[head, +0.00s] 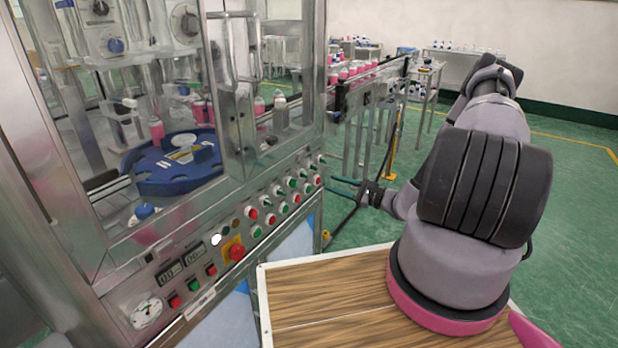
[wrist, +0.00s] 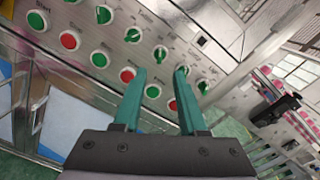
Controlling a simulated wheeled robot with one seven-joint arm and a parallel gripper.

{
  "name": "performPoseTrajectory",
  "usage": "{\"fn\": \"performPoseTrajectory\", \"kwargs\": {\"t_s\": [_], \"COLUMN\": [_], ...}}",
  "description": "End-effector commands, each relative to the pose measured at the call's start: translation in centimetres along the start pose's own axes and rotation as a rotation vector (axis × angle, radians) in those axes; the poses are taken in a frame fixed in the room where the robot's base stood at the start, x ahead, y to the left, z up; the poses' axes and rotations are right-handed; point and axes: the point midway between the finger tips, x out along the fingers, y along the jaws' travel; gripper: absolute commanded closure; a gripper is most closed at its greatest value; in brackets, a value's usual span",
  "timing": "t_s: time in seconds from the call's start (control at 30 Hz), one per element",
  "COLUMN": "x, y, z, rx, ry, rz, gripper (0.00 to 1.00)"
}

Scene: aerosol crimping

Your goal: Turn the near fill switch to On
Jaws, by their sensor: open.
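The control panel of the machine carries a row of green selector switches (head: 292,182) above a row of red and green buttons. In the wrist view the switches run diagonally, with one switch (wrist: 160,53) just beyond the fingertips and another (wrist: 132,35) up and left of it. Their labels are too small to read, so I cannot tell which is the near fill switch or its setting. My gripper (head: 345,187) is in front of the panel's right end, its teal fingers pointing at it. In the wrist view my gripper (wrist: 160,72) is open and empty, with buttons visible between and beside the fingers.
The glass-fronted machine holds a blue turntable (head: 172,168). A conveyor (head: 375,75) with pink bottles runs behind. Green floor is open at right.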

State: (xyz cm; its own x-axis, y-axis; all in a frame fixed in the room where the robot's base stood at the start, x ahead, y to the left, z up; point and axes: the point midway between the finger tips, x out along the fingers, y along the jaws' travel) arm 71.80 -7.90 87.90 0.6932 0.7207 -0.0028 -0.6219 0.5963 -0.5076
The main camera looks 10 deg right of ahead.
Motion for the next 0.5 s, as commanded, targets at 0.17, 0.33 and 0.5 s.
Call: {"fn": "performPoseTrajectory", "kwargs": {"t_s": [0.17,0.33,0.5], "x": [0.8,3.6,7.0], "y": [0.2,0.2,0.1], "z": [-0.6,-0.5,-0.6], "rx": [0.008,0.008,0.008], "ry": [0.008,0.005,0.005], "rz": [-0.021,-0.018,-0.017], "gripper": [0.59,0.59,0.59]}}
